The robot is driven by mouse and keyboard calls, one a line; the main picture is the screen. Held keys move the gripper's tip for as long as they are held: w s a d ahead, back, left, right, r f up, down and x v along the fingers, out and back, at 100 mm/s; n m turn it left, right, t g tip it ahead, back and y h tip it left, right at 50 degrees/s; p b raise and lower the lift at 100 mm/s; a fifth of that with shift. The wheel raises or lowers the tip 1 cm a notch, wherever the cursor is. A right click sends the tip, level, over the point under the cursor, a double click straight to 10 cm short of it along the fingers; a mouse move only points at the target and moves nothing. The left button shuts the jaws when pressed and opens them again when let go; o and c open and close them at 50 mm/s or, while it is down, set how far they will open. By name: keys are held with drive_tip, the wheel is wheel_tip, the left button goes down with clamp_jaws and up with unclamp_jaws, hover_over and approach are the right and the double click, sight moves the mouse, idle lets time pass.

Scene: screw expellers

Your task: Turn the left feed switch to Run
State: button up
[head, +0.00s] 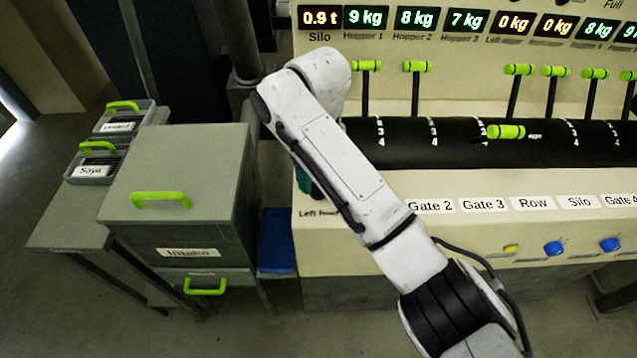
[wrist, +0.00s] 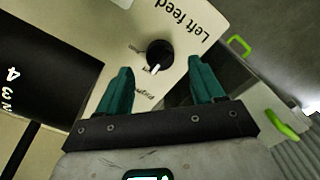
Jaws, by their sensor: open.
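The left feed switch (wrist: 160,55) is a round black knob with a white pointer mark, on a cream panel under the words "Left feed". Its pointer faces down and slightly left in the wrist view. Small words stand beside and below it, partly covered and too blurred to read surely. My gripper (wrist: 160,66) is open, its two teal fingers on either side of the knob in the picture. Whether they reach down around it I cannot tell. In the head view my arm hides the switch and most of my gripper; only a teal bit (head: 303,181) shows.
The cream control panel (head: 470,240) carries a black drum with levers (head: 417,90) and blue knobs (head: 553,248). A grey cabinet (head: 172,200) with green handles stands left of it, with labelled trays (head: 90,172) beyond. Open floor lies at the left.

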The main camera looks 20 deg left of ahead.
drive_tip(key=shift+f, duration=1.9)
drive_tip(key=shift+c, duration=0.3)
drive_tip(key=c, duration=1)
